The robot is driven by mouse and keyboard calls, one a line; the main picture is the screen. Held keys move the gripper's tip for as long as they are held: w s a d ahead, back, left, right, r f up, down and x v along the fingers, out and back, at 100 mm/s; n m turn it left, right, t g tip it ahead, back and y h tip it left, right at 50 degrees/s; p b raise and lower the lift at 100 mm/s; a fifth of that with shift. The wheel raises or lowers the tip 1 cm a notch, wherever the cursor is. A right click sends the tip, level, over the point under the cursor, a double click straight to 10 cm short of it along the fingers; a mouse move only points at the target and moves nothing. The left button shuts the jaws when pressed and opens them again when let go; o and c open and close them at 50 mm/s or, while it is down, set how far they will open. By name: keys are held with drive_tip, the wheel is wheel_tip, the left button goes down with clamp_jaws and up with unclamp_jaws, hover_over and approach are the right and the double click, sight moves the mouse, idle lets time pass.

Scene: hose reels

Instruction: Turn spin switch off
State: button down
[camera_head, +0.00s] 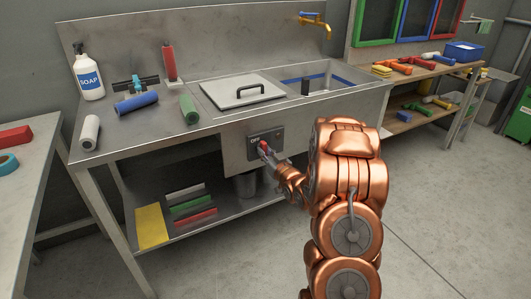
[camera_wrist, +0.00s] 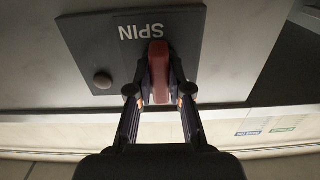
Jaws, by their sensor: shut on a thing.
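The spin switch is a red lever on a dark panel (camera_wrist: 107,45) fixed to the front of the steel sink unit. In the wrist view the panel reads "SPIN", upside down, above the red switch (camera_wrist: 159,68). The panel also shows in the head view (camera_head: 258,141), with small lettering at its left end that looks like "OFF". My gripper (camera_wrist: 160,92) has one finger on each side of the red switch and is shut on it. In the head view my gripper (camera_head: 270,158) reaches the panel from the lower right, and its fingers partly hide the switch.
A round knob (camera_wrist: 103,81) sits on the same panel. The steel counter (camera_head: 150,125) above holds a soap bottle (camera_head: 88,75), coloured rollers and a lidded basin (camera_head: 241,90). A lower shelf (camera_head: 220,210) holds coloured bars. Open floor lies at the right.

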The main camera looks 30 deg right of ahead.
drive_tip(key=c, duration=1.1)
unclamp_jaws()
drive_tip(key=s, duration=0.7)
drive_tip(key=shift+s+a, duration=0.25)
drive_tip(key=shift+a, duration=0.1)
